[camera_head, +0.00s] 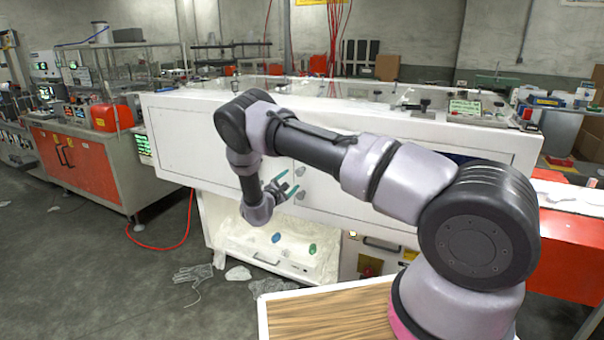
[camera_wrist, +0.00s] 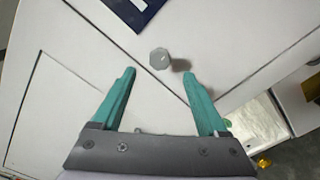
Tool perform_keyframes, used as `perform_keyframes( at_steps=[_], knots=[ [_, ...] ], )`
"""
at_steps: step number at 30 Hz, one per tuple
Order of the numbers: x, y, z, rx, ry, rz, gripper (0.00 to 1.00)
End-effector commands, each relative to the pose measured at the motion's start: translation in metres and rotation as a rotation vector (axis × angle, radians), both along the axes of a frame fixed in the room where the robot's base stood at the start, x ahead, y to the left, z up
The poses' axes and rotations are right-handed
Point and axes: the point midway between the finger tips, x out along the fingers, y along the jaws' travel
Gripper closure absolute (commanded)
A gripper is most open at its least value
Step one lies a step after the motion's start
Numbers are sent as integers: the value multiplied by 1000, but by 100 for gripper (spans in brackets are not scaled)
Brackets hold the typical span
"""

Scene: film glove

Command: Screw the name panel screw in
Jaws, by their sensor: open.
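A grey, faceted screw head (camera_wrist: 159,58) stands out from the white cabinet panel in the wrist view, with a brownish shadow to its right. My gripper (camera_wrist: 159,75) is open, its two teal fingers pointing at the panel. The screw head appears between and slightly beyond the fingertips, with clear space on both sides; nothing is held. In the head view my gripper (camera_head: 289,187) is in front of the cabinet, near grey knobs (camera_head: 299,171); I cannot tell which is the one in the wrist view. How deep the screw sits is hidden.
A dark blue plate (camera_wrist: 135,8) lies above the screw in the wrist view. The white cabinet (camera_head: 190,115) has an open lower compartment (camera_head: 240,235) with small coloured items. Clear plastic film (camera_head: 192,273) lies on the floor. A wood-topped surface (camera_head: 325,315) is in front.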

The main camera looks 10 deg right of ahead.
Motion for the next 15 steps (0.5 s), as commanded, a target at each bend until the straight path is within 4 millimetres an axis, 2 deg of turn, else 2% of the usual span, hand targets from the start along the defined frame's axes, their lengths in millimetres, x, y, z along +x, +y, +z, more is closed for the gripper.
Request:
perform_keyframes(
  at_steps=[9, 15],
  knots=[
    [49, -37, 0, 4, -2, -2, 24],
    [70, -52, 0, 5, -1, 0, 24]
  ],
)
